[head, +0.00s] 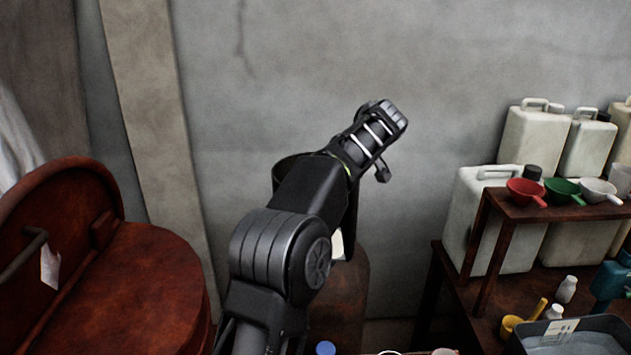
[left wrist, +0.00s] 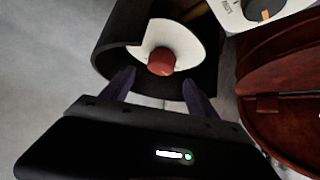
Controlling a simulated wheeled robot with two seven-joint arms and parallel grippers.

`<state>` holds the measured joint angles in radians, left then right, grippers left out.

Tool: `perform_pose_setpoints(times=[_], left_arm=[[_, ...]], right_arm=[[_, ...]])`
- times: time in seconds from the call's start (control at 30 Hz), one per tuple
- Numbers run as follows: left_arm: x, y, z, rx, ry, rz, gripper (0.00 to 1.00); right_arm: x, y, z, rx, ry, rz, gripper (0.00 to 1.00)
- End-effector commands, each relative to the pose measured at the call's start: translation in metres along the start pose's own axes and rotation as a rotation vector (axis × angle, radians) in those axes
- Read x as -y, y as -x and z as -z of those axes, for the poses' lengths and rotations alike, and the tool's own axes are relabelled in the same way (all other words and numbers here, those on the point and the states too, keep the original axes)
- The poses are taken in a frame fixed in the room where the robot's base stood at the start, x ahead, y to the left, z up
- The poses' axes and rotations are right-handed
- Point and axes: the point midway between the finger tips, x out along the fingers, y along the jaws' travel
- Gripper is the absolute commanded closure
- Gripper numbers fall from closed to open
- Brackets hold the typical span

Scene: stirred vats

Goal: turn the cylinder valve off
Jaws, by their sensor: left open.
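A red valve knob (left wrist: 160,64) shows in the left wrist view, against a pale surface inside a dark round collar (left wrist: 112,55). My left gripper (left wrist: 159,93) is open. Its two dark fingers are apart, at the near rim of the collar, with the knob beyond and between them in the picture. Whether they touch anything, I cannot tell. In the head view a rust-brown cylinder body (head: 345,300) stands behind my left arm; the arm hides much of it and the knob. The left fingers cannot be made out there. My right gripper is in neither view.
A large red-brown lidded vat (head: 130,290) stands at left.

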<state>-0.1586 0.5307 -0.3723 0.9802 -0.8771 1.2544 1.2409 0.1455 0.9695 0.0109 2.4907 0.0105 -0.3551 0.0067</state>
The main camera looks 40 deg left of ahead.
Motion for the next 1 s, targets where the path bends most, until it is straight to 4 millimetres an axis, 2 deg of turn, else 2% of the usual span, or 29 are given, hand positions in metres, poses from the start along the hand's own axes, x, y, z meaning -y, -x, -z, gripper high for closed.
perform_pose_setpoints(times=[0.5,0.83,1.0], left_arm=[[0.001,-0.067,0.001,0.001,0.000,0.002,0.32],[0.000,-0.073,0.000,0.001,0.000,0.001,0.32],[0.001,-0.073,0.000,0.001,0.000,0.001,0.45]], right_arm=[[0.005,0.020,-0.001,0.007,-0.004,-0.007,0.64],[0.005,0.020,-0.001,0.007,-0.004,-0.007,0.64],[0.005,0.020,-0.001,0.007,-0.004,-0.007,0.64]])
